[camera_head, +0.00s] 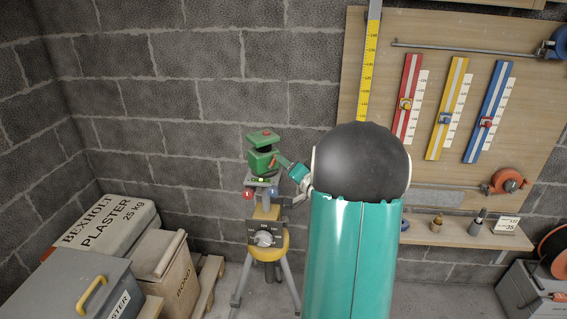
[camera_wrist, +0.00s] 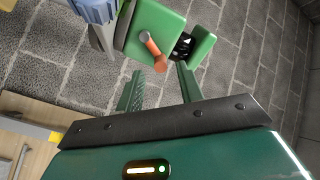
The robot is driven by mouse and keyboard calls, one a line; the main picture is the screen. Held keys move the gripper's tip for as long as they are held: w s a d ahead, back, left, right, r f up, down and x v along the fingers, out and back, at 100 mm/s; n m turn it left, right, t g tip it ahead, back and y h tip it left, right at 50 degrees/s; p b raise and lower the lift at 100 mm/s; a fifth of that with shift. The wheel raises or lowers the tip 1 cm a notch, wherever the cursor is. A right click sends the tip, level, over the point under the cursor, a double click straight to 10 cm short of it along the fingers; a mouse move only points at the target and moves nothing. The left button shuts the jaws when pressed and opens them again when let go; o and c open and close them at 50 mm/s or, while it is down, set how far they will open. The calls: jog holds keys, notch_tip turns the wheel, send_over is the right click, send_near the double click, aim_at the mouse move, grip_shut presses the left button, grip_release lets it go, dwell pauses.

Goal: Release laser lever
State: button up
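A green laser unit (camera_head: 260,158) with a red-topped cap sits on a yellow-headed tripod (camera_head: 266,228) near the block wall. In the wrist view the laser body (camera_wrist: 150,24) is green, with an orange-red lever (camera_wrist: 153,50) sticking out of it. My gripper (camera_head: 281,160) is close to the laser's right side. In the wrist view my gripper (camera_wrist: 158,72) is open, its two green fingers apart. The lever's free end appears between the fingertips; I cannot tell whether they touch it. My arm hides what lies behind it in the head view.
A pegboard (camera_head: 440,110) with coloured rulers hangs at the right, above a shelf (camera_head: 460,235) with small items. Grey equipment (camera_head: 530,295) is at lower right.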

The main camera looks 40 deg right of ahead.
jog(key=s+a, duration=0.2)
jog(key=s, duration=0.9)
jog(key=shift+s, duration=0.25)
jog(key=shift+a, duration=0.1)
jog(key=w+a+r+n+g+h, duration=0.1)
jog(key=w+a+r+n+g, duration=0.15)
jog(key=a, duration=0.45)
jog(key=w+a+r+n+g+h, duration=0.2)
jog(key=w+a+r+g, duration=0.1)
jog(key=a, duration=0.3)
jog(key=s+a+n+g+y, duration=0.2)
jog(key=s+a, duration=0.3)
jog(key=a, duration=0.3)
jog(key=s+a+f+n+g+y, duration=0.1)
jog(key=s+a+n+g+y, duration=0.1)
jog(key=s+a, duration=0.3)
jog(key=s+a+f+n+g+y, duration=0.1)
jog(key=s+a+n, duration=0.3)
jog(key=a, duration=0.8)
jog(key=shift+s+a+g+y, duration=0.15)
jog(key=shift+s+g+y, duration=0.25)
jog(key=shift+g+y, duration=0.35)
